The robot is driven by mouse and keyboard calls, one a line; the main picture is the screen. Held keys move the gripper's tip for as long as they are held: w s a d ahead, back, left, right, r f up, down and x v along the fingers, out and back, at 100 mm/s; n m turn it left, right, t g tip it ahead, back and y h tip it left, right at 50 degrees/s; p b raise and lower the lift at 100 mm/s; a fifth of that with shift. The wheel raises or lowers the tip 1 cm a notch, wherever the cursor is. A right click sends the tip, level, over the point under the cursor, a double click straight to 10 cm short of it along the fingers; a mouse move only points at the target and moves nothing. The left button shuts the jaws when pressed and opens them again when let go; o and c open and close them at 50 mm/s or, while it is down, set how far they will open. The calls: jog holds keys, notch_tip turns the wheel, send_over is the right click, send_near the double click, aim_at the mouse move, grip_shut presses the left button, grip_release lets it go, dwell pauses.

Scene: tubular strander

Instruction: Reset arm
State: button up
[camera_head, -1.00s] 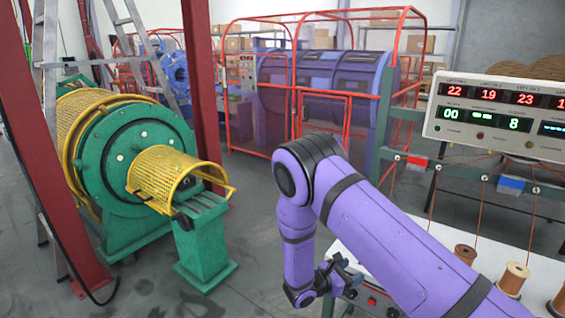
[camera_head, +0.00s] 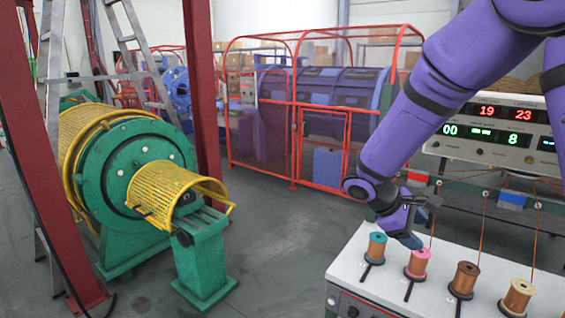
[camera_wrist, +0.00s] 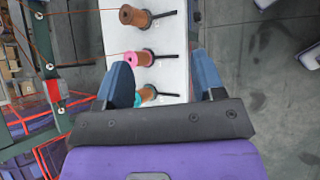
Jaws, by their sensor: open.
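My purple arm reaches in from the upper right in the head view, bent at the elbow. My gripper (camera_head: 416,238) hangs at its end above the white bench, close to the pink-topped spool, partly hidden by the wrist. In the wrist view its two blue fingers (camera_wrist: 163,86) stand wide apart with nothing held between them. The pink-topped spool (camera_wrist: 139,59) and a teal-topped spool (camera_wrist: 146,95) show below and between the fingers. I cannot tell how high the fingers are above them.
The white bench (camera_head: 350,262) carries a row of spools, including a brown one (camera_head: 464,279) and a tan one (camera_head: 518,296). A display panel (camera_head: 490,130) stands behind. A green machine with a yellow guard (camera_head: 165,188) is at left. Grey floor (camera_head: 270,235) lies clear between.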

jog(key=s+r+m+t+y, duration=0.3)
jog(key=s+r, duration=0.5)
jog(key=s, duration=0.3)
jog(key=s+r+m+t+y, duration=0.3)
jog(key=s+r+m+y, duration=0.3)
jog(key=s, duration=0.6)
jog(key=shift+s+d+r+m, duration=0.3)
jog(key=shift+r+m, duration=0.2)
jog(key=shift+r, duration=0.75)
